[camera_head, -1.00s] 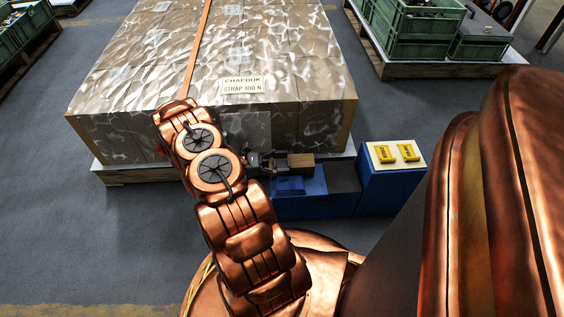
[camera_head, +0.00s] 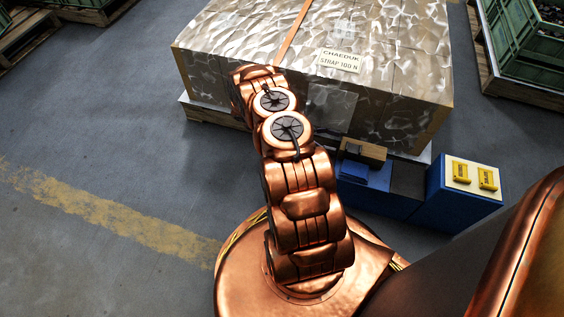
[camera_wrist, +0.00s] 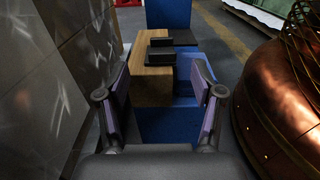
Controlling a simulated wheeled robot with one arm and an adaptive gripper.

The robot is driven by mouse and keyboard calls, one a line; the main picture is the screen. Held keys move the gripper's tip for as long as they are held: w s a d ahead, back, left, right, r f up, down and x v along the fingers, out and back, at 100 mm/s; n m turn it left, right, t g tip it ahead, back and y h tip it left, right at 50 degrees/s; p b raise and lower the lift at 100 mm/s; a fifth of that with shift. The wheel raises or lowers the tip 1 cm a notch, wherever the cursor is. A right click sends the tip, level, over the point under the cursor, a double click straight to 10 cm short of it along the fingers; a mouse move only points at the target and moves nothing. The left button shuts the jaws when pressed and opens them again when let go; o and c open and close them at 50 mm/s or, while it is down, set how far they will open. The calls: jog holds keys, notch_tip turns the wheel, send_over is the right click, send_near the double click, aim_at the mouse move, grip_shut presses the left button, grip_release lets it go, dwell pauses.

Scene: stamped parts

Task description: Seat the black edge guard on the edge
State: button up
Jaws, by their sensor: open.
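A wooden block (camera_wrist: 150,85) stands on a blue stand, with black pieces (camera_wrist: 160,57) on its top in the wrist view. They look like the black edge guard, but I cannot tell whether they are one part. In the head view the block (camera_head: 372,151) shows with a dark piece (camera_head: 352,149) on it. My gripper (camera_wrist: 160,75) is open and empty, its fingers apart to either side of the block's line. In the head view my arm mostly hides it. The strapped load (camera_head: 390,85) has its long upper edge facing me; my arm covers where the orange strap (camera_head: 297,30) meets it.
The blue stand (camera_head: 375,195) is close against the load's pallet. A blue box (camera_head: 445,205) with a white top carries two yellow pieces (camera_head: 460,171) at right. Green crates (camera_head: 525,45) stand at the far right. The floor at left is clear.

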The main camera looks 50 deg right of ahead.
jog(key=w+a+r+m+t+y, duration=0.2)
jog(key=w+a+r+t, duration=0.1)
jog(key=a+r, duration=0.6)
jog(key=w+a+r+m+t+y, duration=0.1)
jog(key=w+a+r+m+t, duration=0.15)
jog(key=a+r, duration=0.7)
jog(key=s+a+r+t+y, duration=0.1)
jog(key=s+a+r+t, duration=0.1)
jog(key=a, duration=0.5)
jog(key=s+a+r+t+y+p, duration=0.1)
jog(key=s+a+r+t+y, duration=0.1)
jog(key=s+a+r, duration=0.3)
jog(key=s+a+r+t+y+p, duration=0.1)
jog(key=s+a+r+t, duration=0.2)
jog(key=a+r, duration=0.4)
jog(key=s+a, duration=0.1)
jog(key=a, duration=0.1)
jog(key=shift+s+a+y, duration=0.25)
jog(key=shift+a+y, duration=0.05)
jog(key=shift+a, duration=0.1)
jog(key=shift+o, duration=0.7)
jog(key=shift+s+r+p, duration=0.2)
jog(key=shift+r+p, duration=0.15)
jog(key=shift+p, duration=0.1)
jog(key=shift+o, duration=0.9)
jog(key=shift+s+r, duration=0.1)
